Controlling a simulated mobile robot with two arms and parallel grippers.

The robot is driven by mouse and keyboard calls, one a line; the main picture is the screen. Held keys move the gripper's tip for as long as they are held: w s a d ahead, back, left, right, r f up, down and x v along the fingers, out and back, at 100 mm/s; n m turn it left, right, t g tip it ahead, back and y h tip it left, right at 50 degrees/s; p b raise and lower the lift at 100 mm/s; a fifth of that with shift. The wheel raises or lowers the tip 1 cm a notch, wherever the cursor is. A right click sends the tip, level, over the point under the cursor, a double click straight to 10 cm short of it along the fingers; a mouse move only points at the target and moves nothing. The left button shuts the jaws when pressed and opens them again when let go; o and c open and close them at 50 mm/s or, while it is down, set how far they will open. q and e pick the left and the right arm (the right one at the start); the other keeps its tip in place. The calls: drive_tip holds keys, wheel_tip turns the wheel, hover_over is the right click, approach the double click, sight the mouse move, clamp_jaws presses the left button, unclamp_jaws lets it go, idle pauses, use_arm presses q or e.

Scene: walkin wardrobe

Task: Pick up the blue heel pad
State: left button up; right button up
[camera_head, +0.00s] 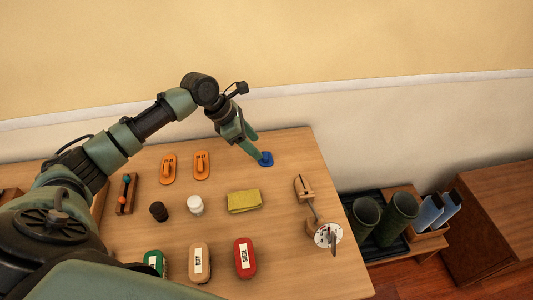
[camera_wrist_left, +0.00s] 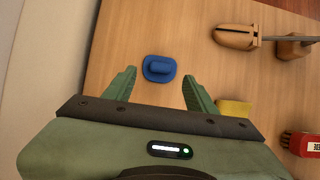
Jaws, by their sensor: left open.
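The blue heel pad (camera_head: 266,159) lies on the wooden table near its back right part. In the left wrist view the blue heel pad (camera_wrist_left: 159,69) is a rounded pad with a raised grip, in line with the gap between my fingers. My left gripper (camera_head: 257,145) reaches down from the left and is just beside and above the pad. In the left wrist view its two green fingers (camera_wrist_left: 158,82) stand apart with nothing between them, and the pad sits just past the fingertips. I cannot tell whether a finger touches it. My right gripper does not show.
Two orange pads (camera_head: 201,165) lie left of the blue one. A folded yellow cloth (camera_head: 244,201), a white-capped jar (camera_head: 195,205), a dark jar (camera_head: 159,211) and a wooden shoe tree (camera_head: 303,188) lie nearer. A red brush (camera_head: 245,258) is in front. Boots (camera_head: 397,218) stand right of the table.

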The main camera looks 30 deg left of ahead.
sight(265, 155)
use_arm(q)
drive_tip(key=x, duration=0.5)
drive_tip(key=shift+d+f, duration=0.1)
drive_tip(key=shift+d, duration=0.05)
drive_tip(key=c, duration=0.9)
